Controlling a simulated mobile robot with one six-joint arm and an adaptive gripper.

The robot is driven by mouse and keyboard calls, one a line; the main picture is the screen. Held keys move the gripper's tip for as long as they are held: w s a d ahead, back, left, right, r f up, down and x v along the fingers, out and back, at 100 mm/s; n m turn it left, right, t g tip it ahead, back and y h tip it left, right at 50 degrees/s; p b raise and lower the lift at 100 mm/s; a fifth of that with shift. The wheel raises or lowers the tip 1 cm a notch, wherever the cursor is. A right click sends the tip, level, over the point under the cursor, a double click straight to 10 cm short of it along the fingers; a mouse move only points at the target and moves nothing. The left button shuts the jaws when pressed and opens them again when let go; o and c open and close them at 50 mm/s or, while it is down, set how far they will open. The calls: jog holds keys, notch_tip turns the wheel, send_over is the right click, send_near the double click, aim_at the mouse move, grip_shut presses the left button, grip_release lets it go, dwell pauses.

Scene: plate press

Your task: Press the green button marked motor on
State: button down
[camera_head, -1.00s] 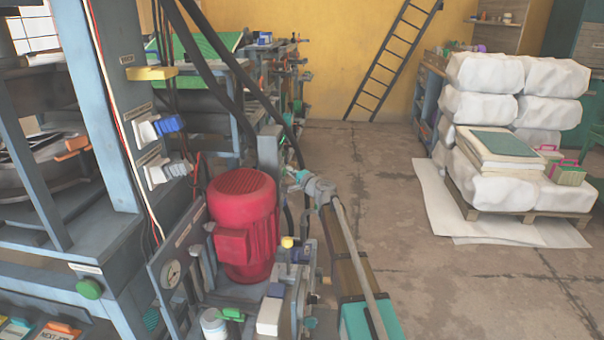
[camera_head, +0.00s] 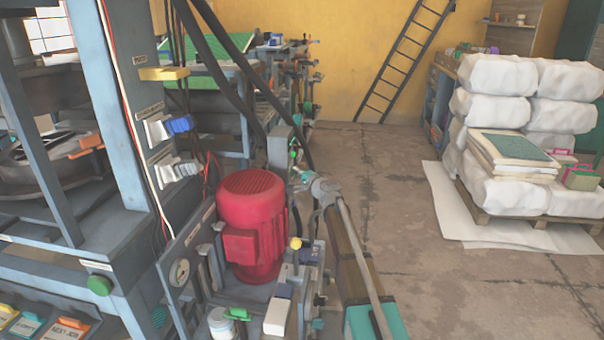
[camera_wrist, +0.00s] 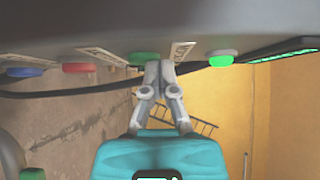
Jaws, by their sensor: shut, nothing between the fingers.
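In the wrist view a dark panel (camera_wrist: 170,25) runs across the top with a row of buttons and small labels I cannot read. A green button (camera_wrist: 137,58) is in the middle of the row. A bright green button or lamp (camera_wrist: 221,59) is to its right, and a red one (camera_wrist: 79,68) and a blue one (camera_wrist: 24,71) are to its left. My gripper (camera_wrist: 157,68) is shut and empty. Its fingertips are at the panel's edge, overlapping the right side of the middle green button; I cannot tell whether they touch it. In the head view a green button (camera_head: 99,285) shows on the press frame.
The head view shows a red motor (camera_head: 252,225) beside the blue-grey press frame (camera_head: 116,120). A pallet with white sacks (camera_head: 503,130) is at right. Open floor (camera_head: 450,285) lies between. A ladder (camera_head: 405,62) leans on the yellow wall.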

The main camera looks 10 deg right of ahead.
jog(key=shift+w+a, duration=0.1)
jog(key=shift+a, duration=0.2)
jog(key=w+d+v, duration=0.1)
jog(key=d+v, duration=0.2)
jog(key=v, duration=1)
jog(key=shift+w+r, duration=0.1)
jog(key=shift+r, duration=0.05)
